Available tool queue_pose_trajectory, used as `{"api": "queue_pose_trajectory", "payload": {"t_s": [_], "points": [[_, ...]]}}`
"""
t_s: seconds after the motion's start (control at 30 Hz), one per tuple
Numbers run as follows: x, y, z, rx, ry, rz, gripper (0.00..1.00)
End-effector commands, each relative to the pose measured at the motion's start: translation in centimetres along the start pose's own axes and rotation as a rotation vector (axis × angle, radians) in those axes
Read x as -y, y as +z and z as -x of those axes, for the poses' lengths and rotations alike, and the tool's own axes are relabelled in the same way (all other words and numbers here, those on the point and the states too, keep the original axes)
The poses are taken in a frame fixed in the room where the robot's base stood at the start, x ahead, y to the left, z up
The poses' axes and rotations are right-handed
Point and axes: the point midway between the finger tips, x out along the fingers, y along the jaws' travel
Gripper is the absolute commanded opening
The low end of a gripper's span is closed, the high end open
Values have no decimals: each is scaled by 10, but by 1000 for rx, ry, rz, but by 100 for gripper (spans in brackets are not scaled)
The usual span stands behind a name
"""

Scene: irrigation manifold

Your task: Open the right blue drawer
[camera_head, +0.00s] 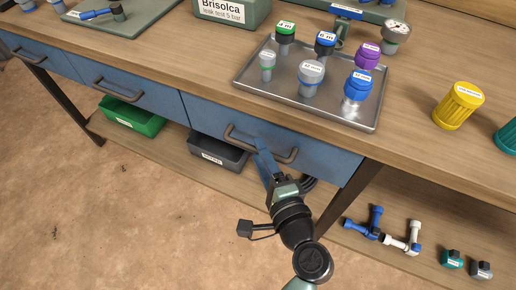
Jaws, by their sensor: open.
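The right blue drawer (215,118) is under the wooden bench top and its front looks flush with the bench, so it appears closed. Its dark curved handle (240,138) runs across the front. My gripper (262,148) reaches up from below and its blue fingers are at the middle of the handle. The jaws are open. I cannot tell whether the fingers touch the handle or straddle it. The gripper hides part of the handle and of the drawer front.
More blue drawers, such as the middle one (150,97), lie to the left. A metal tray (262,88) of fittings stands above. A green bin (148,124), a dark bin (212,160) and pipe fittings (375,222) sit on the lower shelf. A dark table leg (350,200) stands right of my gripper.

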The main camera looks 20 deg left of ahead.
Motion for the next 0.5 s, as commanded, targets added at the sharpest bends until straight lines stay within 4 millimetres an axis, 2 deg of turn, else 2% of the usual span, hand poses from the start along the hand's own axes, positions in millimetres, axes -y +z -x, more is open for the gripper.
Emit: {"api": "queue_pose_trajectory", "payload": {"t_s": [0.2,0.5], "points": [[0,0,-18,0,0,1,47],[0,0,-20,-1,0,1,47]]}}
